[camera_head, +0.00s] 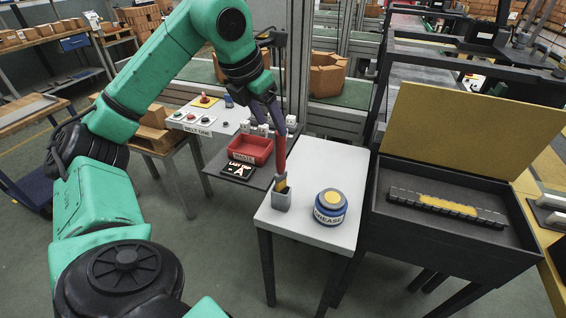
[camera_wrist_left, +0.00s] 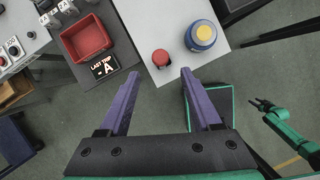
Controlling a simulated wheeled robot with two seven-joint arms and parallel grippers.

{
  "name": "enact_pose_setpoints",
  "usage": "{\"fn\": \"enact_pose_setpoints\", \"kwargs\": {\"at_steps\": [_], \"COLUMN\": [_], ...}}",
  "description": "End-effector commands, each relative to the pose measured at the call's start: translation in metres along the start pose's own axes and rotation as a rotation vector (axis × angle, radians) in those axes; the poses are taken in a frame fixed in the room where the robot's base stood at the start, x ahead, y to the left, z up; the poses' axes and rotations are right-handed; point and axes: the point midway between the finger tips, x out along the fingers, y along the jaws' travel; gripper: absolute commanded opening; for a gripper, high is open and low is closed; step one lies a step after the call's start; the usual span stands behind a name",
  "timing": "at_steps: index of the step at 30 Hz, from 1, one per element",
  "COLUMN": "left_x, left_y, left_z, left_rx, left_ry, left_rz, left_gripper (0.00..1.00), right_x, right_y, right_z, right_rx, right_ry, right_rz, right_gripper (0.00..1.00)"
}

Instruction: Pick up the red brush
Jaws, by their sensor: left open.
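The red brush (camera_head: 281,158) stands upright in a small grey holder (camera_head: 282,200) on the white table. Its yellowish lower end shows at the holder's mouth. In the left wrist view, I see the round red top of the brush (camera_wrist_left: 160,57) from above. My left gripper (camera_head: 286,122) is open, with purple fingers pointing down by the top of the handle. In the left wrist view, the left gripper (camera_wrist_left: 158,74) has the brush top between the lines of its fingers, just beyond the tips. My right gripper (camera_wrist_left: 262,106) is small at the right of that view, away from the brush, and looks open.
A blue grease tin (camera_head: 330,206) stands right of the holder on the white table (camera_head: 300,233). A red tray (camera_head: 251,149) and a black "LAST TRIP A" sign (camera_head: 239,170) lie to the left. A dark case with a raised yellow lid (camera_head: 476,118) is at right.

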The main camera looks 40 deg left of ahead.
Motion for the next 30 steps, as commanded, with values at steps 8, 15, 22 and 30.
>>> {"fn": "enact_pose_setpoints", "kwargs": {"at_steps": [8,15,22,30], "left_x": [0.054,0.096,0.105,0.105], "left_y": [-0.001,-0.002,-0.002,-0.002], "left_z": [0.0,0.004,0.004,0.004], "left_rx": [0.003,0.003,0.003,0.004], "left_ry": [0.001,0.002,-0.002,-0.002], "left_rz": [-0.003,-0.005,-0.004,-0.005], "left_gripper": [0.65,0.65,0.65,0.0], "right_x": [0.005,-0.004,-0.004,-0.004], "right_y": [-0.002,-0.005,-0.005,-0.005], "right_z": [0.003,0.002,0.001,0.0], "right_rx": [0.0,0.0,0.0,-0.001], "right_ry": [-0.005,-0.004,-0.003,-0.001], "right_rz": [-0.002,-0.007,-0.007,-0.007], "right_gripper": [0.5,0.5,0.5,0.5]}}
